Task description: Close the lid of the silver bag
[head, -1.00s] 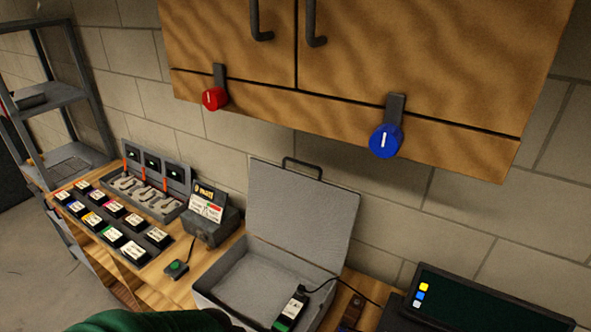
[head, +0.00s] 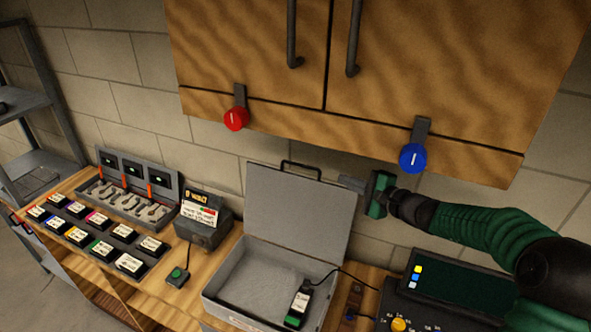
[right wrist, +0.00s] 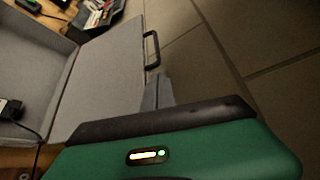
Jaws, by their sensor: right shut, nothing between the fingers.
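The silver bag (head: 211,300) is an open grey case on the bench. Its lid (head: 293,215) stands up, leaning back near the wall, with a dark handle (head: 301,166) on its top edge. A black and green battery pack (head: 298,306) with a cable lies inside the case. My right gripper (head: 346,181) is shut and empty, close to the lid's upper right corner. In the right wrist view, the gripper fingers (right wrist: 157,92) are by the lid's edge (right wrist: 100,75), near the handle (right wrist: 152,50); contact cannot be told. My left gripper is out of view.
A wooden cabinet with a red knob (head: 236,119) and a blue knob (head: 413,157) hangs above. A charger (head: 203,222), a button box (head: 177,277) and rows of batteries (head: 95,236) are to the left. A dark console (head: 440,295) is to the right.

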